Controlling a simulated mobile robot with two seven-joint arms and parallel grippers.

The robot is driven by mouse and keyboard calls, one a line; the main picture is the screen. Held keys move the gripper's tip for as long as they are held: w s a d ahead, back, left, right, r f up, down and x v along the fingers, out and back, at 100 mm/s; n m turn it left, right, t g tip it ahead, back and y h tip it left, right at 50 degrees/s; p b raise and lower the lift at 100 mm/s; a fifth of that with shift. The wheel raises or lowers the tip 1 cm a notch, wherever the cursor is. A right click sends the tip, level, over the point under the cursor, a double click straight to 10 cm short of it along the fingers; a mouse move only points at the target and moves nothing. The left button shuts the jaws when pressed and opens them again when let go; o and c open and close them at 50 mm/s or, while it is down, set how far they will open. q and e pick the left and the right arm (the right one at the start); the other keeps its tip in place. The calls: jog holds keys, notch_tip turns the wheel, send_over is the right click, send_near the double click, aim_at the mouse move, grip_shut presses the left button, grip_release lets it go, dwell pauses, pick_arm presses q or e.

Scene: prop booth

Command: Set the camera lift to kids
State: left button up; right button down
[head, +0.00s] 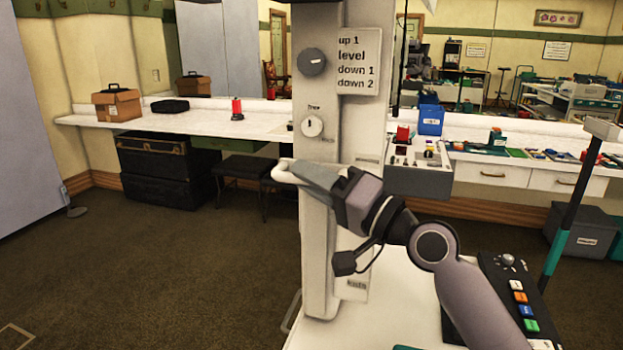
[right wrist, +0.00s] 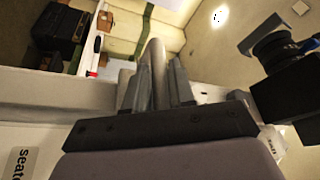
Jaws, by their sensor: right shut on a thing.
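The camera lift is a pale upright column (head: 322,255) in the middle of the head view. My right gripper (head: 290,172) is shut on a pale rounded handle (head: 280,165) at the column's front; the handle also stands between the fingers in the right wrist view (right wrist: 158,68). A small white knob (head: 312,126) sits above it, under a short word that looks like "free". A low label on the column (head: 356,284) seems to read "kids". A label partly reading "seate" (right wrist: 20,165) shows in the right wrist view. My left gripper is not in view.
A dark tilt knob (head: 312,62) sits beside a plate reading up 1, level, down 1, down 2 (head: 358,62). A control box with coloured buttons (head: 515,295) lies at lower right. A grey tray of small parts (head: 420,182) is right of the column.

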notch_tip(320, 180, down, 17)
jog(key=b, duration=1.2)
jog(key=shift+r+b, duration=0.2)
jog(key=shift+b, duration=0.2)
jog(key=c, duration=1.1)
grip_release()
jog(key=shift+r, duration=0.1)
jog(key=shift+s+d, duration=0.1)
jog(key=shift+v, duration=3.5)
